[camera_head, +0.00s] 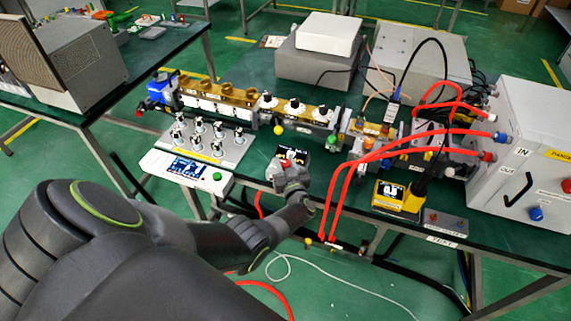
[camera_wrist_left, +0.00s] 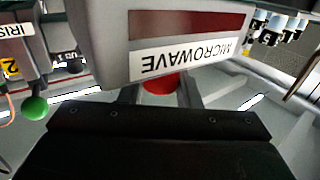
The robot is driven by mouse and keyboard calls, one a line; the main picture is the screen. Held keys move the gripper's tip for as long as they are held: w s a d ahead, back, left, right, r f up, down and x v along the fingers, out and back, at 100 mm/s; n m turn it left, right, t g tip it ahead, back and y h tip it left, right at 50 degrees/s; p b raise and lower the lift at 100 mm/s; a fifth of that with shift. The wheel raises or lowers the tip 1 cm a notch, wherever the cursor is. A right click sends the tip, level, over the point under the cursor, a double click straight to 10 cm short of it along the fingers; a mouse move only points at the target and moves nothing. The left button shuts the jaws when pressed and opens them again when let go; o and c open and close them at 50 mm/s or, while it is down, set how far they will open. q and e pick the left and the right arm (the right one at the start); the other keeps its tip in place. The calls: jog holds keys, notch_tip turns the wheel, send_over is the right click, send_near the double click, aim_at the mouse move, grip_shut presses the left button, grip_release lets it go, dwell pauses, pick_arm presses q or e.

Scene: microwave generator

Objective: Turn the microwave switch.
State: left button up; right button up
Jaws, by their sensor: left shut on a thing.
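The microwave switch box (camera_head: 287,158) is a small grey unit at the front edge of the bench, in the middle of the head view. In the left wrist view its face (camera_wrist_left: 190,50) fills the top, with an upside-down MICROWAVE label and a dark red panel. A red knob (camera_wrist_left: 158,83) sticks out below the label. My left gripper (camera_head: 291,183) is at the box's front. In the left wrist view its two fingers (camera_wrist_left: 160,97) stand on either side of the red knob, shut on it. The knob's marking is hidden. My right gripper is in neither view.
Beside the box are a white control panel (camera_head: 187,168) with a green button and a yellow meter (camera_head: 398,196). Red cables (camera_head: 345,190) hang close to its right. In the left wrist view a green ball knob (camera_wrist_left: 35,107) is at the left.

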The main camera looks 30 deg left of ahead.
pick_arm(q)
jog(key=shift+n+g+y+b, duration=0.95)
jog(key=shift+n+g+y, duration=0.2)
jog(key=shift+g, duration=0.35)
jog(key=shift+r, duration=0.1)
jog(key=o, duration=1)
jog(key=shift+c, duration=0.2)
jog(key=shift+d, duration=0.1)
jog(key=shift+s+d, duration=0.15)
jog(key=shift+d, duration=0.1)
jog(key=p+v, duration=0.3)
jog(key=v, duration=1.4)
jog(key=shift+p, duration=0.3)
